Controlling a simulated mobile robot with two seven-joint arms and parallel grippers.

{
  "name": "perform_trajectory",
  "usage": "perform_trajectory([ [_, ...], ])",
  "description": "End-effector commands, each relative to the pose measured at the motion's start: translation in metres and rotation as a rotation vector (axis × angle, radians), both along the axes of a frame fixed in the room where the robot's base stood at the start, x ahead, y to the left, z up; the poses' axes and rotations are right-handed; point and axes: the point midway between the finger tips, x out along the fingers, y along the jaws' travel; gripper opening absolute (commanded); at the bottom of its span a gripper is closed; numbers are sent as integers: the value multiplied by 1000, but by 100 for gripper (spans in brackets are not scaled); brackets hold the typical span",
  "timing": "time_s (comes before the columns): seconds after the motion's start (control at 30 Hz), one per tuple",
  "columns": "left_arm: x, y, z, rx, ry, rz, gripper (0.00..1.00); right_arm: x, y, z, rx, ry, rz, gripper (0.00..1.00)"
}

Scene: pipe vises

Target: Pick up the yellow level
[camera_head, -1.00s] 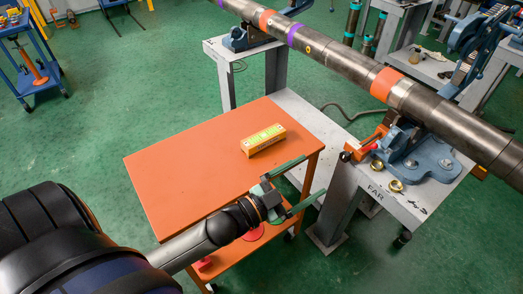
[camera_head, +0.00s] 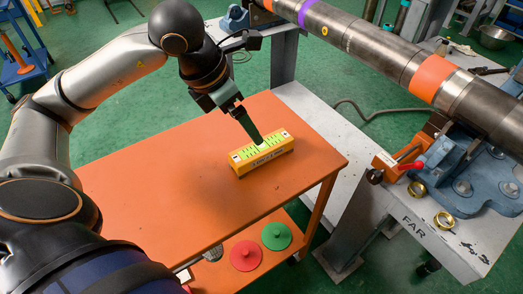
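The yellow level (camera_head: 268,160), a yellow block with bright green vial strips on top, lies on the orange table top (camera_head: 160,190). My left gripper (camera_head: 260,144) comes down over it from behind, its dark green finger tip at the level's top, near the middle. The fingers line up in this view, so only one shows clearly. I cannot tell whether they are open or shut, or whether they touch the level. My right gripper is not in view.
A long steel pipe (camera_head: 370,48) with coloured bands crosses the upper right on blue vises (camera_head: 465,175). A grey FAR stand (camera_head: 425,235) is right of the table. Red (camera_head: 245,256) and green (camera_head: 276,236) discs lie on the table's lower shelf. The table top around the level is clear.

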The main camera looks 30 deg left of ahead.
Motion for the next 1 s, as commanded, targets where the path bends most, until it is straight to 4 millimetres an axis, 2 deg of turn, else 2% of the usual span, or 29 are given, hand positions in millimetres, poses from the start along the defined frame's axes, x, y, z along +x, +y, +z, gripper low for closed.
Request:
perform_trajectory([
  [0.1,7,-4,-24,-3,8,-1,95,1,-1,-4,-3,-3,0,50],
  [0.3,19,-9,-52,-5,4,-3,95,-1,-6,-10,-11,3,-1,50],
  [0.47,23,-10,-61,-5,4,-4,95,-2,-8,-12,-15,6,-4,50],
  [0.8,42,-15,-102,-6,6,-3,95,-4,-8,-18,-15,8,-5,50],
  [1.0,44,-16,-105,-6,4,-4,95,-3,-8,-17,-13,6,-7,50],
])
